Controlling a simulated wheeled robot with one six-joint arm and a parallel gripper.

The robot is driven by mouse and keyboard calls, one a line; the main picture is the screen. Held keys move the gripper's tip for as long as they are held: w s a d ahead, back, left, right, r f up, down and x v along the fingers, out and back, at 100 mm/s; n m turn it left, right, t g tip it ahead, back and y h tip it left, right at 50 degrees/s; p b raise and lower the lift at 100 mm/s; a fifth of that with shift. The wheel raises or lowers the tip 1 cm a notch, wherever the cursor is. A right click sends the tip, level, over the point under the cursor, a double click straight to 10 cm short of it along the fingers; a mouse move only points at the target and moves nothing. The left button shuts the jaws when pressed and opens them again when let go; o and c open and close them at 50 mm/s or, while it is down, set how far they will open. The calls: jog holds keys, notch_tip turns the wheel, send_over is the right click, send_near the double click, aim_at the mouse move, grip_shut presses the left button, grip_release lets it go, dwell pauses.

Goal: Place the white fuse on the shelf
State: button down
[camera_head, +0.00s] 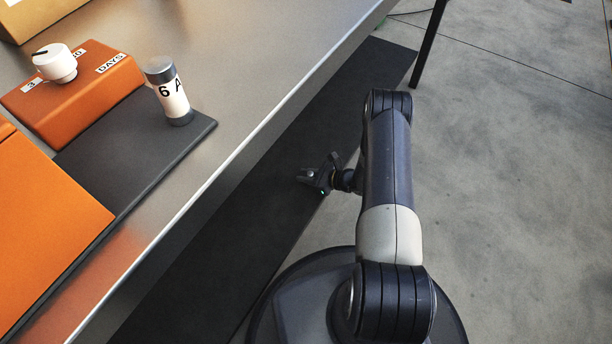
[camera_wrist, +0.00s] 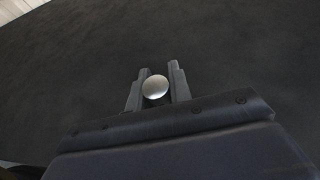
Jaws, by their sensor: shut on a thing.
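A white fuse (camera_head: 171,92) with grey end caps and the mark "6 A" stands upright on a dark mat (camera_head: 130,150) on the metal bench top. My gripper (camera_head: 308,175) is away from it, to the right of the bench edge and over a long dark strip. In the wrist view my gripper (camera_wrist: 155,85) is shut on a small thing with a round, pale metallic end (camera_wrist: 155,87). That thing is seen end-on, so its body and colour are hidden. I cannot tell which surface is the shelf.
An orange box (camera_head: 100,85) with a white knob (camera_head: 55,63) stands behind the mat. A larger orange panel (camera_head: 40,220) lies at the left. The dark strip (camera_head: 240,215) runs along the bench edge (camera_head: 240,150). Open concrete floor (camera_head: 510,180) lies at the right.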

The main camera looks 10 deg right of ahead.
jog(key=shift+f, duration=0.15)
jog(key=c, duration=1.3)
grip_release()
jog(key=shift+r, duration=0.25)
jog(key=p+v, duration=0.3)
jog(key=v, duration=0.9)
